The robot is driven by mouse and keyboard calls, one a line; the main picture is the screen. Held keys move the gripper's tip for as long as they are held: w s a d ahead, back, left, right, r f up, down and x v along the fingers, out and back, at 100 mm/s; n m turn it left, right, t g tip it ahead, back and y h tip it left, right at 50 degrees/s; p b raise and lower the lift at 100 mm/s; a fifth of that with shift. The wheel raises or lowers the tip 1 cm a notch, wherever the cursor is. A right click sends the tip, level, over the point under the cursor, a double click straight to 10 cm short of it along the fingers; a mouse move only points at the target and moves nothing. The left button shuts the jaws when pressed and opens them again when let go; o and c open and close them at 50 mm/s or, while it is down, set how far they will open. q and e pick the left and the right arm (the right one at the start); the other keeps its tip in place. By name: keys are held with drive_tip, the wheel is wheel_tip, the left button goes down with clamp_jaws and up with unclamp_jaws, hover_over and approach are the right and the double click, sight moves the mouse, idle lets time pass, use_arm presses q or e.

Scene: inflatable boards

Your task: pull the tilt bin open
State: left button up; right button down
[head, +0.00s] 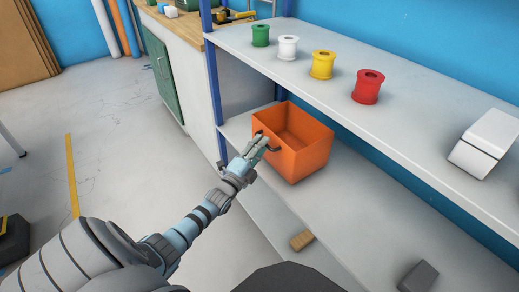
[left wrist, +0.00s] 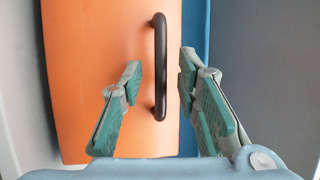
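The orange tilt bin (head: 305,158) sits on the middle shelf below the row of spools, with its hollow top showing. Its dark bar handle (head: 274,149) is on the face towards my left arm. My left gripper (head: 260,145) is at that handle and partly hides it. In the left wrist view the orange bin face (left wrist: 95,60) fills the left half, and the black handle (left wrist: 159,100) runs upright between the two green-padded fingers. The fingers are apart, with a gap on each side of the handle. My right gripper is not in view.
The upper shelf holds green (head: 260,35), white (head: 288,47), yellow (head: 322,64) and red (head: 368,86) spools. A blue post (head: 213,85) stands left of the bin. A small wooden block (head: 302,240) and a grey block (head: 418,277) lie lower down. The floor at left is mostly clear.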

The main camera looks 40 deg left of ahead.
use_arm(q)
drive_tip(key=shift+c, duration=0.2)
drive_tip(key=c, duration=0.7)
clamp_jaws()
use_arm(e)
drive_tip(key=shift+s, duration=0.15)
